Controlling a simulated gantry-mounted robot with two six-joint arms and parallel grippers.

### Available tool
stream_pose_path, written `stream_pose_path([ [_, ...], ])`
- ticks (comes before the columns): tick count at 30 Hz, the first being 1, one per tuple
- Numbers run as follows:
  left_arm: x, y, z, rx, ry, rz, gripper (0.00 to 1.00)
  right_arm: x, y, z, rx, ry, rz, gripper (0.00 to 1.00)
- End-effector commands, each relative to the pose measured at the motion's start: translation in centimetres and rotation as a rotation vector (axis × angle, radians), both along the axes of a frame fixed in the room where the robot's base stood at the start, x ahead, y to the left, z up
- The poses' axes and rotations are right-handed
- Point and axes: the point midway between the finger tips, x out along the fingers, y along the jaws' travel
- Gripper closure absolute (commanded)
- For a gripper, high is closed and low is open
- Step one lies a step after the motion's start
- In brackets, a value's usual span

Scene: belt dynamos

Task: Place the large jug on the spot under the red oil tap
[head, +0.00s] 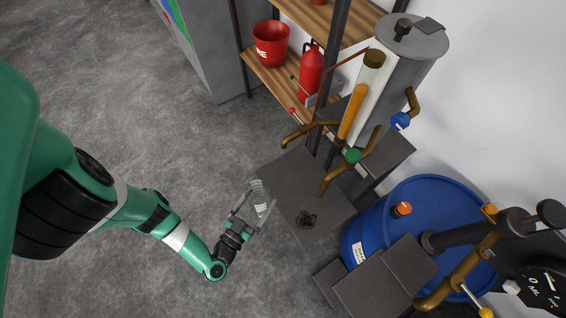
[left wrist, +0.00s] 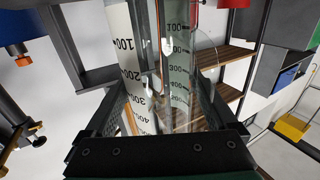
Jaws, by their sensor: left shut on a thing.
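My left gripper (head: 250,213) is shut on a clear jug (head: 262,198), held beside the left edge of the dark grey platform (head: 288,178). The jug also shows between the fingers in the left wrist view (left wrist: 180,65), with black graduation marks. The red-handled tap (head: 292,111) is on a brass pipe above the platform's far end. A green-handled tap (head: 352,156) and a blue-handled tap (head: 400,121) are to its right. The exact spot under the red tap is hard to make out. My right gripper is not in view.
A small dark fitting (head: 307,219) sits on the platform. A blue barrel (head: 440,200) and dark steps (head: 385,281) are to the right. A shelf holds a red bucket (head: 270,45) and a fire extinguisher (head: 311,72). The floor left of the platform is clear.

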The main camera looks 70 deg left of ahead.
Motion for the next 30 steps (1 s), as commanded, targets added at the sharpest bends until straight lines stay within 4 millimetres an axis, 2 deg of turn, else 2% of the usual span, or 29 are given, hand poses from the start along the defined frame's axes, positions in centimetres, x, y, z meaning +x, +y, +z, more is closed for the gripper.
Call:
stream_pose_path([
  [13,3.9,3.7,0.3,0.007,-0.001,0.011,0.86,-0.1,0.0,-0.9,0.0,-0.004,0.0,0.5],
  [19,6.4,5.8,0.2,0.008,-0.004,0.011,0.86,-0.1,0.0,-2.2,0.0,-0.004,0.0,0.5],
  [25,9.8,8.4,0.1,0.005,-0.006,0.008,0.86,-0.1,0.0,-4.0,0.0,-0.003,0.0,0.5],
  [30,10.9,9.3,0.4,0.006,-0.001,-0.001,0.86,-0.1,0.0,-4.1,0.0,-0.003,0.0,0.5],
])
